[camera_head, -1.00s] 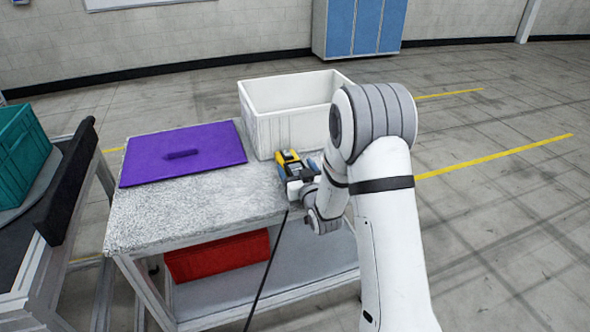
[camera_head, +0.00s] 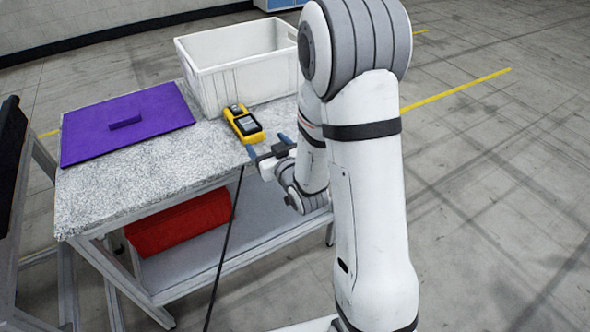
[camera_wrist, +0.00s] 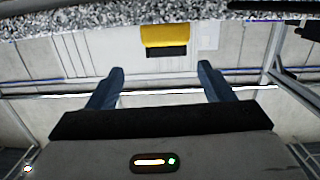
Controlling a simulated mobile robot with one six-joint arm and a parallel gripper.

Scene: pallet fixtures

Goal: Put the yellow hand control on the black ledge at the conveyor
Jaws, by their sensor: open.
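The yellow hand control (camera_head: 243,123), with a dark face, lies on the speckled grey table top in front of the white bin. It also shows in the wrist view (camera_wrist: 164,36), beyond my fingertips. My gripper (camera_head: 268,146) is open and empty at the table's front edge, on the near side of the control and a little apart from it. Its two blue fingers point toward the control in the wrist view (camera_wrist: 161,72). The black ledge (camera_head: 10,150) shows only in part at the left edge of the head view; the rest of the conveyor is mostly out of frame.
A white bin (camera_head: 240,83) stands behind the control. A purple board (camera_head: 85,145) with a raised grip lies on the table's left part. A red box (camera_head: 180,222) sits on the lower shelf. A gap separates the table (camera_head: 150,185) from the conveyor frame.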

